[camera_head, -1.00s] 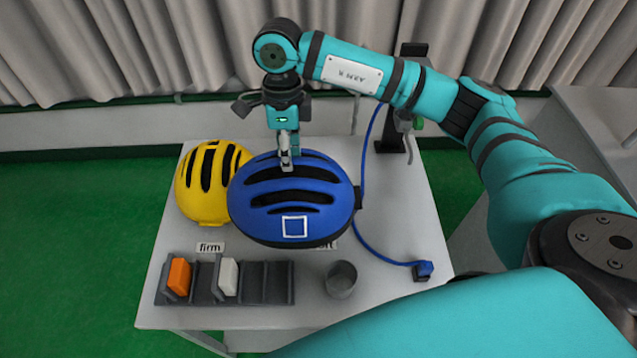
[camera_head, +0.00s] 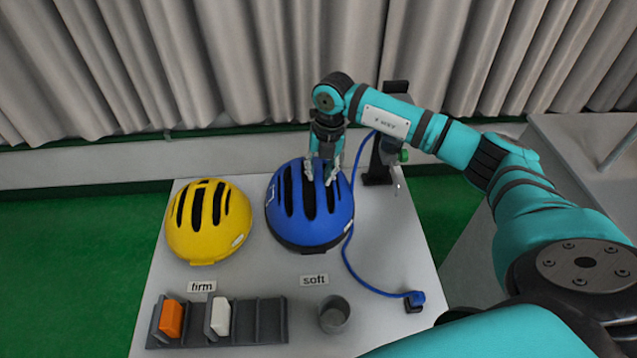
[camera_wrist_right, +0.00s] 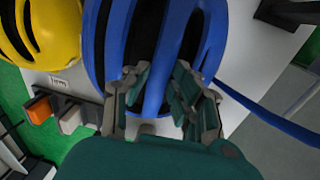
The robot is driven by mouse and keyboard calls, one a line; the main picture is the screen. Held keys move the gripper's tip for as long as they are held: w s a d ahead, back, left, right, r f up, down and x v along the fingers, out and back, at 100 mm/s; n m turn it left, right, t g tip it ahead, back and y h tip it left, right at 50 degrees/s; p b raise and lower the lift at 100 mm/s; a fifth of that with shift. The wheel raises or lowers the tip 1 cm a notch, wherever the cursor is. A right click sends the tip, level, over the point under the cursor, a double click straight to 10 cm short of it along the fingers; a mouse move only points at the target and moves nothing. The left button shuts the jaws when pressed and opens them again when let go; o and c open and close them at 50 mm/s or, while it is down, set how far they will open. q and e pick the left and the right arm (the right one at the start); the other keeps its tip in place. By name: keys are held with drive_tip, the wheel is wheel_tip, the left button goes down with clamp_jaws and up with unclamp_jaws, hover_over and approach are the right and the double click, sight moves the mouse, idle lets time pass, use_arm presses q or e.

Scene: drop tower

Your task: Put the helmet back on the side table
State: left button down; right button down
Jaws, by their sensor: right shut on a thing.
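The blue helmet (camera_head: 309,214) is upright, vents up, at the back middle of the white table (camera_head: 388,262), behind the "soft" label (camera_head: 314,280). It looks to be at or very near the tabletop; a small gap cannot be ruled out. My right gripper (camera_head: 323,174) comes down from above, its fingers on the back right of the shell, shut on the helmet. In the right wrist view the fingers (camera_wrist_right: 158,105) straddle a rib of the blue shell (camera_wrist_right: 122,40). The yellow helmet (camera_head: 208,220) rests to the left, behind the "firm" label (camera_head: 201,287). My left gripper is out of view.
A dark rack (camera_head: 246,322) with an orange block (camera_head: 171,319) and a white block (camera_head: 220,316) lies at the front. A grey cup (camera_head: 334,314) stands right of it. A blue cable (camera_head: 356,273) runs past the helmet's right side. A dark stand (camera_head: 379,165) is behind right.

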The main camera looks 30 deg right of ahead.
drive_tip(key=shift+f+p, duration=0.55)
drive_tip(key=shift+f, duration=1.4)
drive_tip(key=c, duration=1.1)
unclamp_jaws()
wheel_tip(320, 180, up, 12)
drive_tip(key=d+b, duration=0.1)
drive_tip(key=b, duration=0.2)
drive_tip(key=shift+s+b, duration=0.35)
drive_tip(key=shift+s, duration=0.05)
drive_tip(key=shift+d+f, duration=0.1)
